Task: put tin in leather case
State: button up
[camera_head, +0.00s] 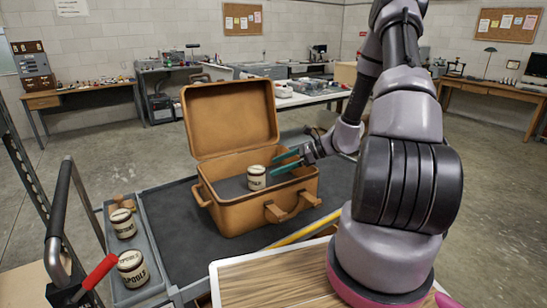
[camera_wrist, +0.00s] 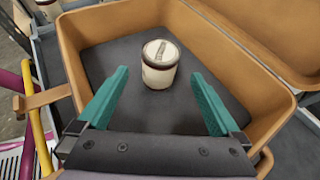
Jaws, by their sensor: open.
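The tan leather case (camera_head: 240,213) stands open on the dark cart top, its lid (camera_head: 230,118) raised at the back. A cream tin (camera_head: 256,177) with dark lettering is upright inside it; the wrist view shows this tin (camera_wrist: 159,64) on the dark case floor. My gripper (camera_head: 287,161) is open and reaches over the case from the right. In the wrist view its teal fingers (camera_wrist: 160,95) are spread apart, with the tin beyond them and a gap on both sides. Two more tins, one farther (camera_head: 123,223) and one nearer (camera_head: 132,268), stand in the cart's left side tray.
The grey side tray (camera_head: 147,247) also holds a small brown wooden item (camera_head: 124,203). A cart handle (camera_head: 62,215) and a red-handled tool (camera_head: 98,271) are at the left. A yellow bar (camera_head: 305,230) lies before the case. Dark cart top left of the case is clear.

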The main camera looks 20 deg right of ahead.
jog(key=s+r+n+t+h, duration=0.1)
jog(key=s+r+n+h, duration=0.2)
jog(key=s+r+n, duration=0.3)
jog(key=s+r+n+t+h, duration=0.1)
jog(key=s+r+n+h, duration=0.2)
jog(key=r, duration=1.4)
jog(key=s+a+r+n+h, duration=0.1)
jog(key=s+r+n+h, duration=0.3)
jog(key=s+r+n, duration=0.4)
jog(key=shift+s+r+n+t, duration=0.4)
jog(key=shift+s+r, duration=1.7)
jog(key=shift+s, duration=1.05)
